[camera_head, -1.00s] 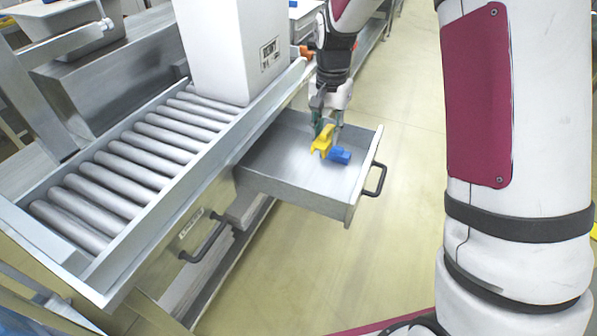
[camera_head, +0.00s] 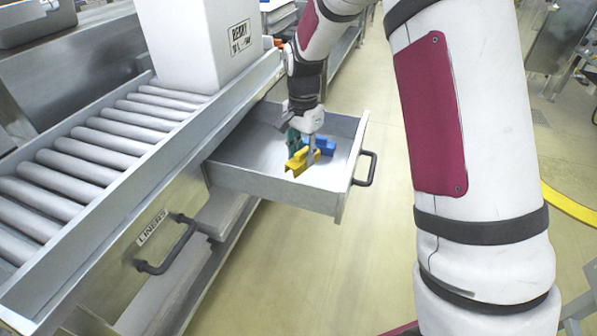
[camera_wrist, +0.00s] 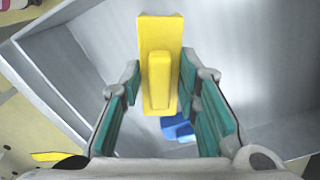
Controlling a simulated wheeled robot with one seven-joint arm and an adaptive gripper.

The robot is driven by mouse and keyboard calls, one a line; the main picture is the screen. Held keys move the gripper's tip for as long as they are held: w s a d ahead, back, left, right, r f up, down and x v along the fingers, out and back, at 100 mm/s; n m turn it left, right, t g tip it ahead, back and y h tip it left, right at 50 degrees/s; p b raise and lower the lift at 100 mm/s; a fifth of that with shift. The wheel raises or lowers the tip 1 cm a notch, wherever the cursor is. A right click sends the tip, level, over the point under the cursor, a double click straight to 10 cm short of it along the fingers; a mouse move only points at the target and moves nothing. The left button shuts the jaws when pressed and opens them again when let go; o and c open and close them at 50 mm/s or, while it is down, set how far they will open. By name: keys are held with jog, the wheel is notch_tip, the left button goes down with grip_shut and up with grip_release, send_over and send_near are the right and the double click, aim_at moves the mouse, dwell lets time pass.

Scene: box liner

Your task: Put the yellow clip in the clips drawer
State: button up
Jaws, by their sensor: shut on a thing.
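The yellow clip (camera_head: 301,161) is between the fingers of my gripper (camera_head: 302,146), low inside the open drawer (camera_head: 245,178). In the wrist view the yellow clip (camera_wrist: 160,62) stands out past the fingertips of my gripper (camera_wrist: 158,85), which are shut on it. Whether the clip touches the drawer floor is hard to tell. A blue clip (camera_head: 322,146) lies in the drawer just behind and right of the yellow one. In the wrist view the blue clip (camera_wrist: 178,128) shows partly behind the yellow clip.
A roller conveyor (camera_head: 75,157) runs left of the drawer, with a white box (camera_head: 195,45) on it. A shut drawer labelled LINERS (camera_head: 150,235) is nearer. The open drawer's black handle (camera_head: 371,168) sticks out right. The drawer floor around the clips is largely bare.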

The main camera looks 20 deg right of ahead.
aim_at(303, 170)
jog(key=shift+f+b, duration=1.05)
jog(key=shift+f, duration=1.8)
jog(key=shift+f, duration=0.15)
jog(key=o, duration=1)
notch_tip(303, 170, up, 12)
jog(key=p, duration=0.4)
jog(key=shift+r, duration=0.25)
